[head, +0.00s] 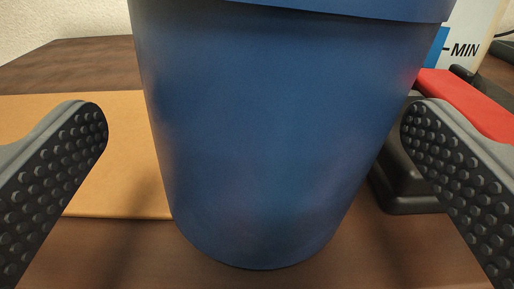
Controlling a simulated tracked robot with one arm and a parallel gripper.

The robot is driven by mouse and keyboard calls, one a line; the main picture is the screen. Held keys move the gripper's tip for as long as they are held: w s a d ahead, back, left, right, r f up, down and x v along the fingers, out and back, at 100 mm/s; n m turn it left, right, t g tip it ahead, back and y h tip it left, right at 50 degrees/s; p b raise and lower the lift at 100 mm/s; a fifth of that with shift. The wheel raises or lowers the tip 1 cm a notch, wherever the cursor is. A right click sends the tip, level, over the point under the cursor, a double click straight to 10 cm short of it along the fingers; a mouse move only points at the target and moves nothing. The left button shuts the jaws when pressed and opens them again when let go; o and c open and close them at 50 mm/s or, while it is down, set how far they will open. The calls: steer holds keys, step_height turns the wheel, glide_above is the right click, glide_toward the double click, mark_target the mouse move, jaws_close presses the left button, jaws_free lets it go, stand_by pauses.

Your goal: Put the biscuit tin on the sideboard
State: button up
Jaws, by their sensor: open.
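A large blue round container (275,130) stands upright on a dark brown wooden surface (120,245). It narrows toward its base and has a rim or lid edge at the top, cut off by the frame. It looks like a pot or bin, and nothing in view clearly reads as a biscuit tin. My gripper (255,125) is open, with one studded finger on each side of the container and a visible gap to both. I cannot tell whether this wooden surface is the sideboard.
A flat tan folder or envelope (105,190) lies behind the left finger and the container. At right, a red and black stapler-like thing (470,100) lies partly behind the right finger. A white box (472,30) marked "-MIN" stands behind it. The back left surface is clear.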

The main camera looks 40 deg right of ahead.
steer(key=b+v, duration=0.1)
steer(key=v, duration=0.4)
steer(key=shift+a+f+b, duration=0.1)
steer(key=shift+f+b, duration=0.05)
steer(key=shift+b, duration=0.25)
steer(key=shift+a+f+b, duration=0.1)
steer(key=shift+f+b, duration=0.05)
steer(key=shift+b, duration=0.9)
steer(key=b+v, duration=0.1)
steer(key=b, duration=0.3)
steer(key=b+v, duration=0.1)
steer(key=b, duration=0.2)
steer(key=shift+s+a+r+b, duration=0.1)
steer(key=shift+s+r+b, duration=0.1)
steer(key=shift+s+b, duration=0.2)
